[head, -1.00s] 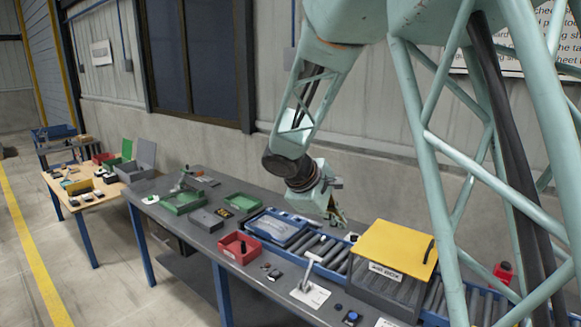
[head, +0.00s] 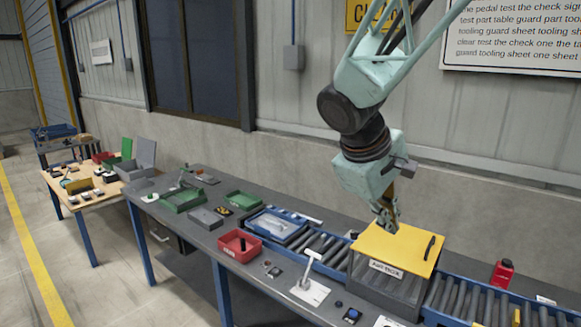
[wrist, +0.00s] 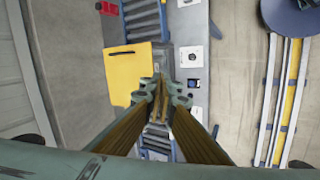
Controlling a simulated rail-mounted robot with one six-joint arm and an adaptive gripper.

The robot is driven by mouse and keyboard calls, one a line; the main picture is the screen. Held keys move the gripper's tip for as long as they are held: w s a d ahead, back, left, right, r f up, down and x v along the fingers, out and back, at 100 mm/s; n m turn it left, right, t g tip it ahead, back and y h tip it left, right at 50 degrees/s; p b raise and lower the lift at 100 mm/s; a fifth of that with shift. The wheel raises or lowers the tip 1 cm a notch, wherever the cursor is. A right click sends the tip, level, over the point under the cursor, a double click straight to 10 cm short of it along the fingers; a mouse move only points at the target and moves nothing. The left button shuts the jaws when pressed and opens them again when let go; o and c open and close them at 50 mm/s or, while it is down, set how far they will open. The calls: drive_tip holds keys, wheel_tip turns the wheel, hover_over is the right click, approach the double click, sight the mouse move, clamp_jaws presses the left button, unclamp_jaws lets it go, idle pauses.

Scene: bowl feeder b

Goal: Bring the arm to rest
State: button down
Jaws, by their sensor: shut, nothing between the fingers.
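My gripper (head: 389,222) hangs from my teal arm with its fingers pointing down. It appears close above the left part of the yellow lid of a grey box (head: 398,248); the exact gap I cannot tell. In the wrist view my gripper (wrist: 163,85) shows its fingers drawn together with nothing between them, and the yellow lid (wrist: 128,75) lies to their left.
The box stands over a roller conveyor (head: 461,298) along the grey bench. A red bin (head: 228,249), a blue tray (head: 265,228), a lever on a white plate (head: 310,290) and a red bottle (head: 502,273) stand nearby. The air above the bench's left part is clear.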

drive_tip(key=s+a+m+y+b, duration=0.1)
drive_tip(key=s+m+y, duration=0.1)
drive_tip(key=s, duration=1.5)
drive_tip(key=s+r+m+y+b, duration=0.1)
drive_tip(key=s+m, duration=0.4)
drive_tip(key=s, duration=1.2)
drive_tip(key=shift+a+m+y, duration=0.3)
drive_tip(key=shift+a+y, duration=0.1)
drive_tip(key=shift+y, duration=0.5)
